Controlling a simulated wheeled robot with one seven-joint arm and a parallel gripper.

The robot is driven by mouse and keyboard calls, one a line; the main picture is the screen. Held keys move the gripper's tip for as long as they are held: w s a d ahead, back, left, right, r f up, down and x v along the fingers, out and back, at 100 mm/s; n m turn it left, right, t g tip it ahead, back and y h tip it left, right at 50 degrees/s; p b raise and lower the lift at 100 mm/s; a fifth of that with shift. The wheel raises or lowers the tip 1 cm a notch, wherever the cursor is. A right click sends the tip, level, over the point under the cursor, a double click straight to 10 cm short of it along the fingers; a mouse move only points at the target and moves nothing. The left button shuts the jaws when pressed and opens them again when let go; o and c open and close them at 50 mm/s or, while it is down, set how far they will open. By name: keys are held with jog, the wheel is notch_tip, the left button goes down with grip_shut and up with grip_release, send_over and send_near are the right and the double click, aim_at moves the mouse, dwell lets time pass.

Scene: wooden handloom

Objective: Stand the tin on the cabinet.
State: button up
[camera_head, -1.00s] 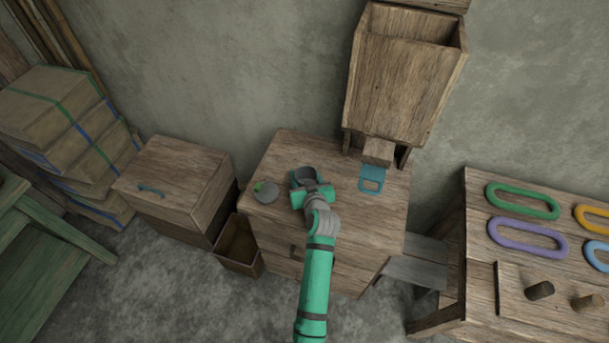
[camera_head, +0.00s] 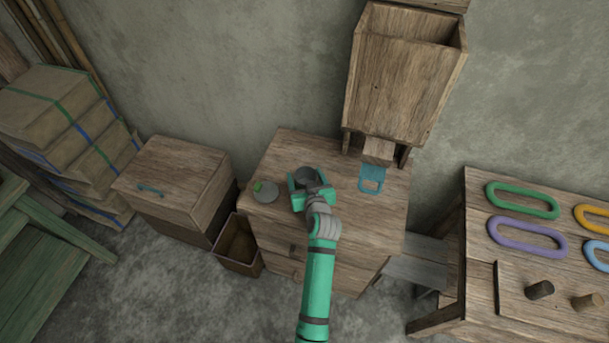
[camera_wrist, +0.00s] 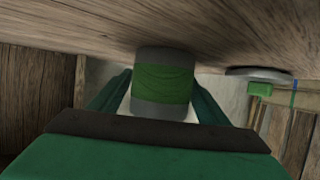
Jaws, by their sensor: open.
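The tin (camera_head: 304,174) is a short grey cylinder with an open top. It stands upright on the wooden cabinet (camera_head: 347,230), near the left part of its top. In the wrist view the tin (camera_wrist: 164,82) shows a green band, and the picture is upside down, with the cabinet top (camera_wrist: 90,28) above. My gripper (camera_head: 310,185) is at the tin with its fingers open. In the wrist view my gripper (camera_wrist: 160,98) has one finger on each side of the tin, with a gap visible beside it. The tin's far side is hidden.
A round grey lid (camera_head: 265,191) with a green knob lies left of the tin. A blue tag (camera_head: 372,179) lies to the right, below a wooden hopper (camera_head: 400,80). A lower box (camera_head: 175,185) and an open bin (camera_head: 238,245) stand left of the cabinet.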

jog(key=v, duration=1)
jog(key=shift+s+r, duration=0.1)
jog(key=shift+s, duration=0.15)
jog(key=shift+s+d, duration=0.2)
jog(key=shift+s, duration=0.15)
jog(key=s+d+f+h, duration=0.1)
jog(key=s+d+f, duration=0.1)
jog(key=s, duration=0.9)
jog(key=s+d+f+h, duration=0.1)
jog(key=s+f, duration=0.1)
jog(key=s, duration=0.8)
jog(key=s+a+r+m+t, duration=0.1)
jog(key=s+r, duration=0.3)
jog(key=s, duration=0.4)
jog(key=s+a+r+m+t, duration=0.1)
jog(key=s+a+r, duration=0.3)
jog(key=s, duration=0.5)
jog(key=shift+a+h, duration=0.3)
jog(key=shift+h, duration=0.1)
jog(key=shift+s+r, duration=0.1)
